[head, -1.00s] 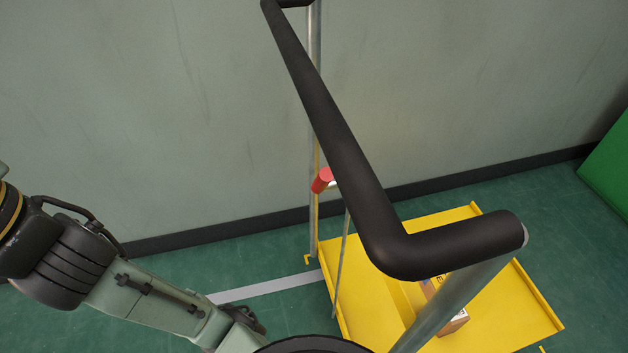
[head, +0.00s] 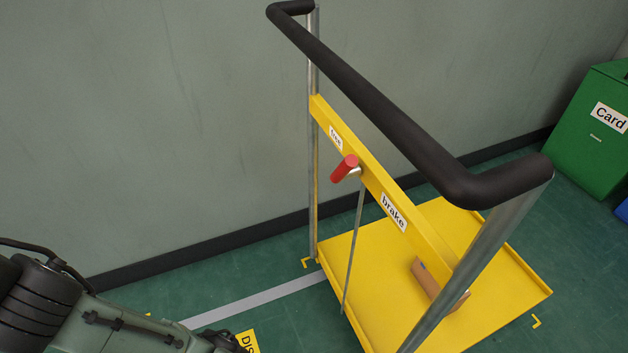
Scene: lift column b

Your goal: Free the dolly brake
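The yellow dolly (head: 380,290) has a black push handle (head: 370,100) on two metal posts. A yellow crossbar (head: 373,180) joins the posts. It carries a small white label (head: 336,138) that seems to read "free" at its far end and a "brake" label (head: 394,212) nearer to me. The brake lever's red grip (head: 344,168) sticks out from the bar between the labels, closer to the small one. A thin metal rod (head: 354,250) runs down from it towards the deck. My arm is at the lower left, apart from the lever; my gripper is not in view.
A brown box (head: 425,279) lies on the deck, partly hidden by the crossbar. A wall (head: 170,130) stands behind the dolly. A green "Card" bin (head: 590,150) is at the right. Floor with a pale line (head: 260,297) is open left of the dolly.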

